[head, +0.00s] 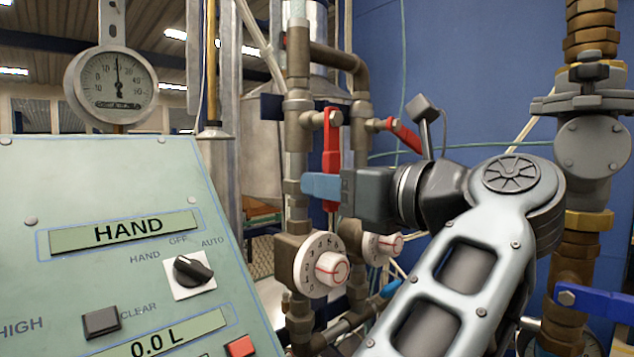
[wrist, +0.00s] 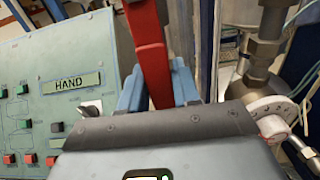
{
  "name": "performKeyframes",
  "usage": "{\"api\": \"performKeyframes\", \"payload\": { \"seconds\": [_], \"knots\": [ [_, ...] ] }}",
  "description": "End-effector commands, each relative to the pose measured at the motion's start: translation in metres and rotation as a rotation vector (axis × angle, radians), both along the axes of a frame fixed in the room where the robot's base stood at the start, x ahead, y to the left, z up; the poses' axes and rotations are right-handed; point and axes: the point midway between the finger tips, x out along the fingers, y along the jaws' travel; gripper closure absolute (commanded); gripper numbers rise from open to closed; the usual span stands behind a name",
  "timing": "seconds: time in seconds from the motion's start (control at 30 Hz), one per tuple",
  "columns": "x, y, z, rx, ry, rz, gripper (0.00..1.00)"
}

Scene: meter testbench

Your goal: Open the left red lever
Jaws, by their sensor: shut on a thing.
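The left red lever (head: 331,145) hangs straight down from its valve on the left brass pipe in the head view. My gripper (head: 322,186) comes from the right, and its blue fingers are shut on the lower part of this lever. In the wrist view the red lever (wrist: 149,55) runs down between the blue fingers of my gripper (wrist: 160,88). The lower end of the lever shows just below the fingers in the head view. A second red lever (head: 404,135), on the right pipe, slants down to the right and is apart from my gripper.
A green control panel (head: 60,190) with a HAND display stands at the left. Dials (head: 320,265) sit on the pipes below my gripper. A pressure gauge (head: 111,85) is at upper left. A thick brass pipe with a blue lever (head: 600,302) stands at the right.

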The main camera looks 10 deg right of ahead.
Motion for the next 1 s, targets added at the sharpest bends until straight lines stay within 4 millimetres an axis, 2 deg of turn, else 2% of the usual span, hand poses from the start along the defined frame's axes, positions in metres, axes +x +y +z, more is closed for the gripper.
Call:
{"api": "performKeyframes", "payload": {
  "seconds": [0.27,0.3,0.5,0.77,1.0],
  "knots": [
    [-0.001,0.002,-0.001,0.002,0.005,0.006,1.0],
    [-0.001,0.002,-0.001,0.002,0.005,0.006,0.66],
    [0.0,0.002,0.0,0.002,0.002,0.005,0.48],
    [-0.002,0.0,0.0,0.001,0.001,0.003,0.48],
    [-0.027,-0.018,-0.002,0.002,-0.001,0.0,0.48]
  ]
}}
